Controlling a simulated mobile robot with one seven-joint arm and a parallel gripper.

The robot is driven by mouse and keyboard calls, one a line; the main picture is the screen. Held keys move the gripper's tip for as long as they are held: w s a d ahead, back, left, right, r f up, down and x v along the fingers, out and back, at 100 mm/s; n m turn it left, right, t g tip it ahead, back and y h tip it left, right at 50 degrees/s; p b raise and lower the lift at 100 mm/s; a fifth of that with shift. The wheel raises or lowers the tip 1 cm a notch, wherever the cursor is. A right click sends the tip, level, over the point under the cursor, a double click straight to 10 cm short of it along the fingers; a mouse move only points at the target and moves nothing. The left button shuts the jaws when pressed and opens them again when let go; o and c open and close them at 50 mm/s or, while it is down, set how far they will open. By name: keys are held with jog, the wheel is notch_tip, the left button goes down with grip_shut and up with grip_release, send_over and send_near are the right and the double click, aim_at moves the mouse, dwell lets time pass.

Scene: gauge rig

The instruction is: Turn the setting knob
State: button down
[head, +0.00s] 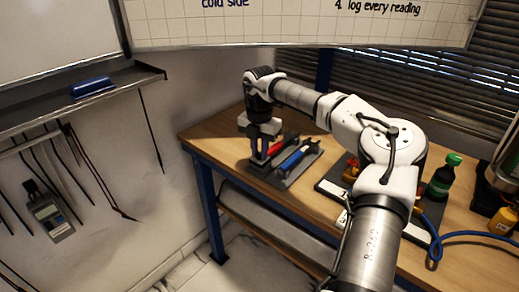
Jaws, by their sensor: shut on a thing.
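My gripper (260,158) points down over the dark grey tool tray (285,184) at the left end of the bench. Its fingers are shut at a red-handled tool (276,147) in the tray; the grip point itself is small and partly hidden by the fingers. A blue-handled tool (293,160) lies in the tray just to the right, apart from the fingers. I cannot make out the setting knob. A dark rig board (329,188) sits on the bench to the right, mostly hidden behind my arm.
A whiteboard (300,25) hangs above. A handheld meter (51,218) and cables hang on the left wall. Bare wood (215,130) shows left of the tray.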

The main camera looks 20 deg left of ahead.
aim_at(259, 154)
jog(key=c, duration=1.3)
grip_release()
notch_tip(259, 154, up, 14)
jog(key=shift+b, duration=0.4)
jog(key=shift+f, duration=0.1)
